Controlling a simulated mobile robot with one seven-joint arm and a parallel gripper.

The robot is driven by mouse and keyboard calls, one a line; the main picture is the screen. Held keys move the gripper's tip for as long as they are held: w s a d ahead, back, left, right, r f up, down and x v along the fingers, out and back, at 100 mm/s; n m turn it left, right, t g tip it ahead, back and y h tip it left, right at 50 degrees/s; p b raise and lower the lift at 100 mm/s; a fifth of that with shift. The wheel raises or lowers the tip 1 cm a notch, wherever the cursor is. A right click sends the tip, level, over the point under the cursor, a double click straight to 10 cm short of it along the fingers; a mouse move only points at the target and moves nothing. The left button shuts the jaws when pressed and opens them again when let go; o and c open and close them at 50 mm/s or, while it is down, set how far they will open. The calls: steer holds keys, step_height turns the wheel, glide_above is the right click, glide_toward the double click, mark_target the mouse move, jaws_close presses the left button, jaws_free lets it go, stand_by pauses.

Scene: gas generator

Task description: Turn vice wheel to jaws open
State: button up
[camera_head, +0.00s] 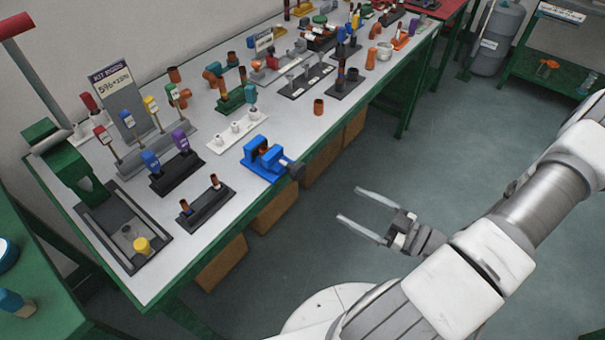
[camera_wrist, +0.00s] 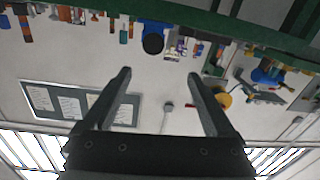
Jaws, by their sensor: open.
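The blue vice (camera_head: 258,162) sits at the front edge of the long workbench. Its dark round wheel (camera_head: 295,171) faces out past the edge, toward my gripper. A small brownish piece shows at the vice's jaws; I cannot tell whether it is clamped. My gripper (camera_head: 348,204) is open and empty, in the air off the bench to the right of the wheel and apart from it. In the wrist view, which is upside down, the black wheel (camera_wrist: 153,44) shows beyond the open fingers (camera_wrist: 159,73), near the line between them.
The workbench (camera_head: 262,211) holds many fittings and stands. A dark rack (camera_head: 208,203) stands left of the vice, and a copper-coloured pipe piece (camera_head: 319,107) stands behind it to the right. Cardboard boxes (camera_head: 274,212) sit under the bench. The floor around my gripper is clear.

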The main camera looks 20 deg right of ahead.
mark_target(301, 174)
steer(key=shift+m+t+h, duration=0.3)
steer(key=shift+m+t, duration=0.1)
steer(key=shift+m, duration=0.4)
steer(key=x, duration=0.5)
steer(key=b+x, duration=0.1)
steer(key=x, duration=0.5)
steer(key=f+x, duration=0.1)
steer(key=x, duration=0.5)
steer(key=shift+w+d+b, duration=0.2)
steer(key=shift+w+b, duration=0.05)
steer(key=shift+b, duration=0.15)
steer(key=shift+c, duration=0.2)
steer(key=c, duration=1.3)
steer(key=shift+r, duration=0.1)
